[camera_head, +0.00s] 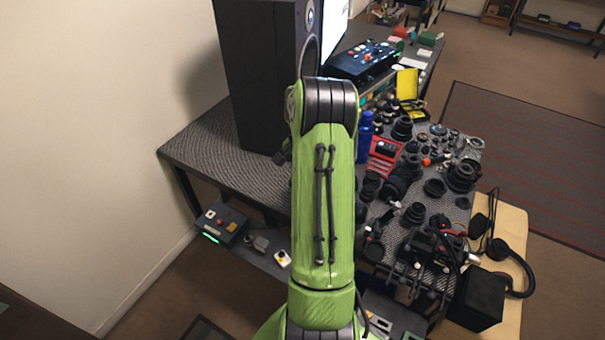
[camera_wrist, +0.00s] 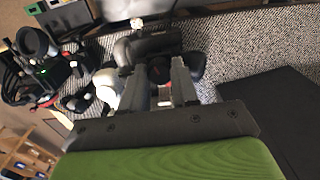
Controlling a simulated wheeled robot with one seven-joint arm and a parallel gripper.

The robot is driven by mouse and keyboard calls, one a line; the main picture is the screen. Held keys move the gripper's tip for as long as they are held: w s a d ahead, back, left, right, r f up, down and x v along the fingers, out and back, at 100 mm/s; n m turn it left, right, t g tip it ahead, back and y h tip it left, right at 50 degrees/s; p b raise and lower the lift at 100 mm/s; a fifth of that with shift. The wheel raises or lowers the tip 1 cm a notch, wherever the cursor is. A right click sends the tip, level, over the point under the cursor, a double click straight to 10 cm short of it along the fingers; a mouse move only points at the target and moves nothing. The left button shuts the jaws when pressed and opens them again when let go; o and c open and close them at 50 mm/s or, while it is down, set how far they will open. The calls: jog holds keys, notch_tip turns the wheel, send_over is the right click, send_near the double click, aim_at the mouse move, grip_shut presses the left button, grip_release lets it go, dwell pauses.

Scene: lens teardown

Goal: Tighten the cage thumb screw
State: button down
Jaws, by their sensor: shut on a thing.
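My gripper (camera_wrist: 158,66) shows in the wrist view, its two grey fingers pointing away from the camera. It is shut on a small dark round knob (camera_wrist: 159,73), which looks like the cage thumb screw. The fingers stand on either side of the knob and hide part of it. A dark cylindrical body (camera_wrist: 155,44) lies just beyond the fingertips. I cannot make out the cage's full shape. In the head view my green arm hides the gripper and the knob.
A tall black speaker (camera_head: 262,75) stands left of my arm on the grey woven table (camera_head: 205,150). Several lenses and rings crowd the table to the right, with a blue bottle (camera_head: 364,137) and a red tray (camera_head: 383,151). Headphones (camera_head: 515,262) lie at the right front.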

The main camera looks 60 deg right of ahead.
jog(key=shift+d+m+b, duration=0.1)
jog(key=shift+m+b, duration=0.2)
jog(key=shift+m, duration=1.2)
jog(key=c, duration=1.1)
grip_release()
notch_tip(320, 180, up, 16)
jog(key=shift+f+p, duration=0.1)
jog(key=shift+p, duration=0.7)
